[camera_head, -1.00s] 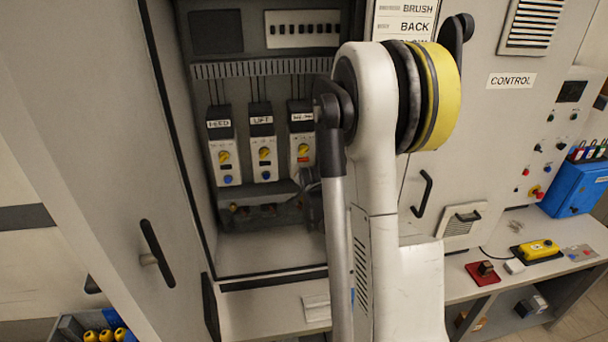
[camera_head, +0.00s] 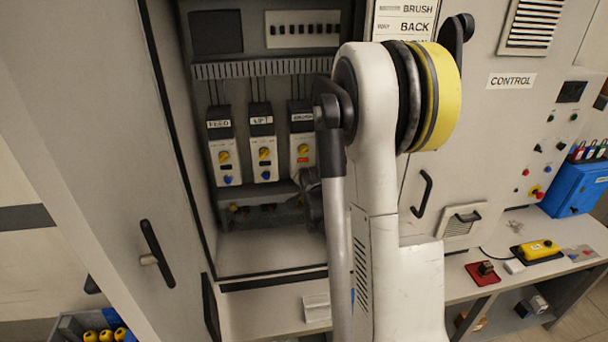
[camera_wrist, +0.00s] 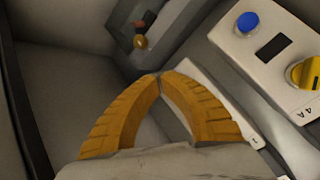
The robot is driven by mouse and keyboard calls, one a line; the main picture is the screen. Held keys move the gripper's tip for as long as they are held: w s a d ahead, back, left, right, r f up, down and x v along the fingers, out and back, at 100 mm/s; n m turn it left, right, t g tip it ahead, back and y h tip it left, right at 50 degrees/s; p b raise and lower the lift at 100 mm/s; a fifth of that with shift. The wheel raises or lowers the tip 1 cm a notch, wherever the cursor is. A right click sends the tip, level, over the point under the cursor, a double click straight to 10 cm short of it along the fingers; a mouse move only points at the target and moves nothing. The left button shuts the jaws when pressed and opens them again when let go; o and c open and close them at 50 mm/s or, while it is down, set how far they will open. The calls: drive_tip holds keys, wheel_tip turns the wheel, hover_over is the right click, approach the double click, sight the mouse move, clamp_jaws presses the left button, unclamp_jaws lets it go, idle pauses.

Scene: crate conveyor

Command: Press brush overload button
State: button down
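Three white overload units stand side by side in the open cabinet in the head view. The left (camera_head: 224,160) and middle (camera_head: 263,160) ones have yellow knobs and blue buttons. The right unit (camera_head: 302,140), whose small label seems to read BRUSH, has a yellow knob and a red mark; its lower end is hidden by my arm. My gripper (camera_wrist: 159,76) has its orange fingertips together with nothing between them. In the wrist view, a blue button (camera_wrist: 247,22) sits up and right of the tips, apart from them. I cannot tell which unit that button belongs to.
The cabinet's side wall and frame hem in the space around the units. The open door with a black handle (camera_head: 155,252) stands at left. A shelf (camera_head: 265,306) runs below.

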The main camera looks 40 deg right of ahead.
drive_tip(key=shift+w, duration=0.1)
drive_tip(key=shift+w+d, duration=0.2)
drive_tip(key=shift+w, duration=0.05)
idle(0.3)
drive_tip(key=shift+w+d, duration=0.25)
drive_tip(key=shift+w, duration=0.15)
idle(0.7)
drive_tip(key=shift+s+b, duration=0.1)
drive_tip(key=shift+b, duration=0.2)
drive_tip(key=shift+s+a, duration=0.45)
drive_tip(key=shift+s, duration=0.2)
drive_tip(key=shift+s, duration=0.1)
drive_tip(key=shift+s+a+b, duration=0.15)
drive_tip(key=shift+s+a, duration=0.3)
drive_tip(key=shift+s, duration=0.25)
drive_tip(key=shift+s+a+b, duration=0.15)
drive_tip(key=shift+s+a, duration=0.25)
drive_tip(key=shift+s, duration=0.25)
drive_tip(key=shift+s+a+b, duration=0.15)
drive_tip(key=shift+s+a, duration=0.3)
drive_tip(key=shift+s, duration=0.25)
